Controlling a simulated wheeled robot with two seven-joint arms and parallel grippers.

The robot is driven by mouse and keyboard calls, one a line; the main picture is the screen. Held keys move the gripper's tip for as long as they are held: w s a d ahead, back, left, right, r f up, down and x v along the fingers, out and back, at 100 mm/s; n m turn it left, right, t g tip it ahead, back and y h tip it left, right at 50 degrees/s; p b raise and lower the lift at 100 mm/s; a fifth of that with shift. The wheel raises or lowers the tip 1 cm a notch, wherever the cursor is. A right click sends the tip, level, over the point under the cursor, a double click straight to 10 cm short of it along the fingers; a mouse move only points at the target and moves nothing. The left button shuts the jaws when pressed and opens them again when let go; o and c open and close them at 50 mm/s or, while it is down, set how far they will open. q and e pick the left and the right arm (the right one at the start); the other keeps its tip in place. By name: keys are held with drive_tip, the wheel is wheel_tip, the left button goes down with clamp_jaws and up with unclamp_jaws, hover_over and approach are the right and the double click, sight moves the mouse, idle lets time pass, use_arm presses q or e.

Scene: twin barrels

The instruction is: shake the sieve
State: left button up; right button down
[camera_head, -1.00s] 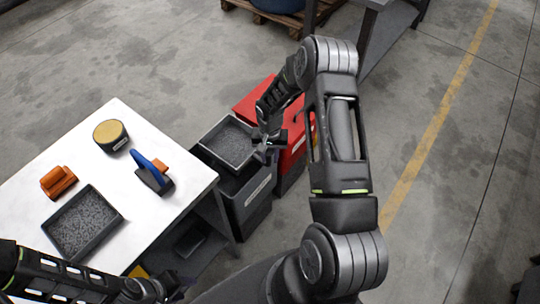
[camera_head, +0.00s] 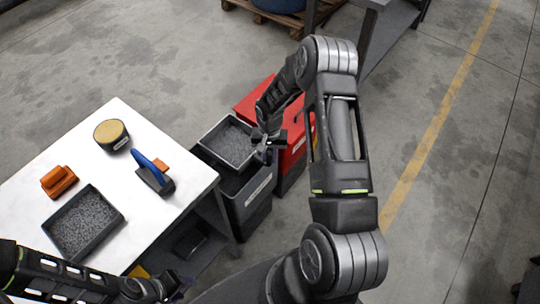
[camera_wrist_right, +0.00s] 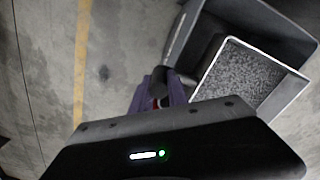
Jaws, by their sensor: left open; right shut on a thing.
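The sieve (camera_head: 202,143) is a dark square frame with grey grainy material in it. It is over a dark open bin (camera_head: 262,192); I cannot tell whether it touches the rim. My right gripper (camera_head: 268,141) is shut on the sieve's near right side. In the right wrist view the sieve (camera_wrist_right: 281,97) lies to the right of the purple fingers (camera_wrist_right: 158,92), with the bin (camera_wrist_right: 262,18) beneath and behind it. My left gripper (camera_head: 172,288) is open and empty, low beside the white table's near edge, partly cut off.
A red-lidded bin (camera_head: 258,101) stands behind the dark bin. The white table (camera_head: 95,150) on the left holds a tray of grey grains (camera_head: 119,222), a blue-handled tool (camera_head: 150,170), an orange block (camera_head: 58,181) and a round container (camera_head: 110,144).

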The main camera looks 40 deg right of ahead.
drive_tip(key=shift+s+d, duration=0.25)
drive_tip(key=shift+d, duration=0.1)
drive_tip(key=s+a+b, duration=0.2)
drive_tip(key=a, duration=0.4)
drive_tip(key=shift+a+f, duration=0.15)
drive_tip(key=shift+s, duration=0.1)
drive_tip(key=c, duration=1.3)
unclamp_jaws()
wheel_tip(320, 180, up, 8)
drive_tip(key=b, duration=0.1)
drive_tip(key=shift+w+d, duration=0.2)
drive_tip(key=shift+d, duration=0.1)
